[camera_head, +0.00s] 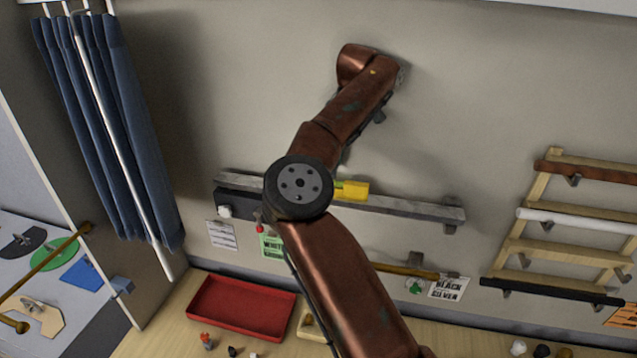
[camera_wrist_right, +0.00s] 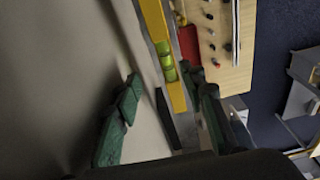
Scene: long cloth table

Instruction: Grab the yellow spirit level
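The yellow spirit level (camera_head: 352,190) shows in the head view as a short yellow piece at the grey wall rail (camera_head: 420,207). My copper arm hides the rest of it. In the right wrist view the level (camera_wrist_right: 157,35) is a long yellow bar with green vials, running down from the top edge. My right gripper (camera_wrist_right: 160,75) has two green fingers spread wide apart. The level appears in the gap between them, nearer the right-hand finger; I cannot tell how deep it lies. No grip on it shows. My left gripper is in neither view.
A red tray (camera_head: 240,308) sits on the wooden table below the rail, with small items in front. A wooden ladder-like rack (camera_head: 540,245) with bars is on the right wall. A blue curtain (camera_head: 105,130) hangs at left. The upper wall is bare.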

